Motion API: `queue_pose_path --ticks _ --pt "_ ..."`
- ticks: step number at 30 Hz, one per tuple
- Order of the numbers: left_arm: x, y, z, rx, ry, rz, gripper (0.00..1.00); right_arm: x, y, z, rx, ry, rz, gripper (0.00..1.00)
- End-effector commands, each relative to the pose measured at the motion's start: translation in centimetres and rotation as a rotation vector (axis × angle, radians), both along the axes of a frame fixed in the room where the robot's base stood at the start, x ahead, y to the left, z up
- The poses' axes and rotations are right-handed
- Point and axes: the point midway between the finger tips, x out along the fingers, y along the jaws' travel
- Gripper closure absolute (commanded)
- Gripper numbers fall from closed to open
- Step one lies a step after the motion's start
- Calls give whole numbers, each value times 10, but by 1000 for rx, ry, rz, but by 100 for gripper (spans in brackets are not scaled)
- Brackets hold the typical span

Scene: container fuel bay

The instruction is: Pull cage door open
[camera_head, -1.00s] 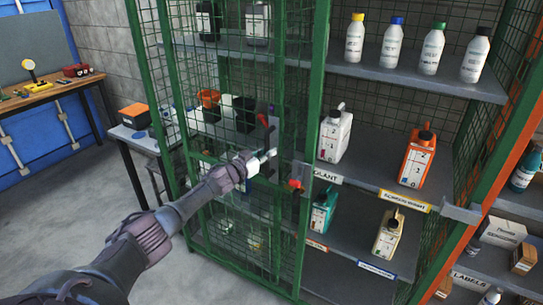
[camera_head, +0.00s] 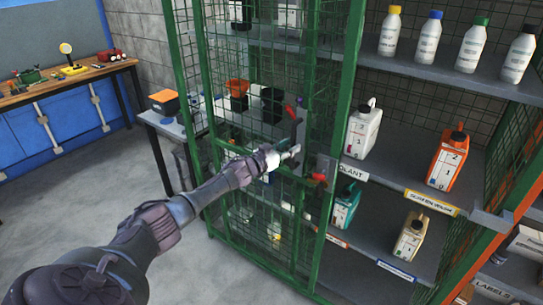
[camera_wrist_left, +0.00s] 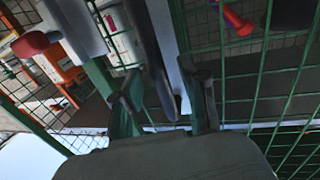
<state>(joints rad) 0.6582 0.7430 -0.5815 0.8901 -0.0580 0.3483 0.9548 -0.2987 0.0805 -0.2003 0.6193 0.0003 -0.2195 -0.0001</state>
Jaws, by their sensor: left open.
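The green mesh cage door (camera_head: 215,90) stands across the left part of the shelving. On its right side is a dark upright handle (camera_head: 297,130), with a red-knobbed latch (camera_head: 318,177) just to the right and below. My left gripper (camera_head: 292,154) is open at the lower part of the handle. In the left wrist view, the dark handle bar (camera_wrist_left: 152,50) runs down between the two fingers of the left gripper (camera_wrist_left: 165,95). Whether the fingers touch it I cannot tell. My right gripper is not in view.
Right of the door, open shelves hold white bottles (camera_head: 427,38), a white jug (camera_head: 363,130) and an orange jug (camera_head: 448,158). A small side table (camera_head: 165,122) and a workbench (camera_head: 60,88) stand left. The floor (camera_head: 90,185) before the door is clear.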

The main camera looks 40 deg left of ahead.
Motion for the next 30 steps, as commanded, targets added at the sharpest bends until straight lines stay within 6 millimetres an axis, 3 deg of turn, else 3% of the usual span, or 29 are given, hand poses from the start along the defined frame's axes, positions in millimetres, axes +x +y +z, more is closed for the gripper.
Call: queue_pose_path --ticks 9,15,21,30 --pt "-58 11 -2 2 4 0 57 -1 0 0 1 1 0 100" --pt "-83 15 -1 1 3 0 57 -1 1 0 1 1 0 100" --pt "-95 18 0 0 1 1 57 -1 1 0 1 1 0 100" --pt "-96 18 1 0 0 1 57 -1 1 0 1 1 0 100"
